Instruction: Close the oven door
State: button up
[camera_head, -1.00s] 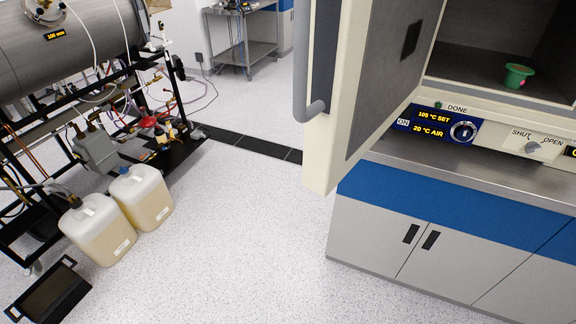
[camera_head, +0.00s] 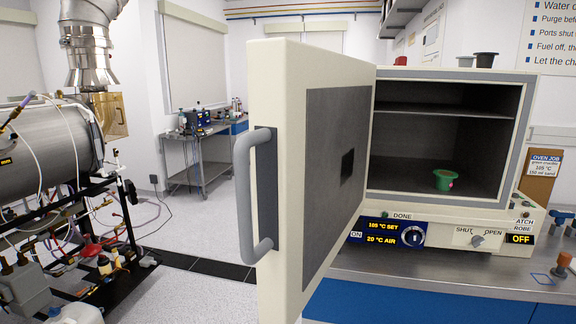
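The oven door (camera_head: 330,110) stands wide open, swung out toward me on the left side of the oven. Its grey bar handle (camera_head: 243,195) is on the outer face, at the left. The oven (camera_head: 524,128) is a cream box with a dark chamber and a shelf. A green crucible (camera_head: 443,180) stands on the chamber floor. The front panel (camera_head: 398,235) reads 105 °C SET and 20 °C AIR, with a dial and a SHUT/OPEN knob (camera_head: 477,240). My gripper is not in view.
The oven stands on a steel-topped bench (camera_head: 390,270) with blue fronts. Two small pots (camera_head: 485,60) sit on the oven top. A black rack with a steel cylinder (camera_head: 50,145) and hoses is at the left. White floor lies between the rack and the door.

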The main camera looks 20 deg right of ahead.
aim_at(308, 139)
jog(key=i+j+z, duration=0.2)
jog(key=j, duration=0.15)
jog(key=i+j+z, duration=0.2)
jog(key=j, duration=0.2)
jog(key=i+j+z, duration=0.2)
jog(key=j, duration=0.2)
jog(key=j+z, duration=0.2)
jog(key=j, duration=0.2)
jog(key=i+j+z, duration=0.2)
jog(key=j, duration=0.25)
jog(key=k+l, duration=0.05)
jog(key=k, duration=0.05)
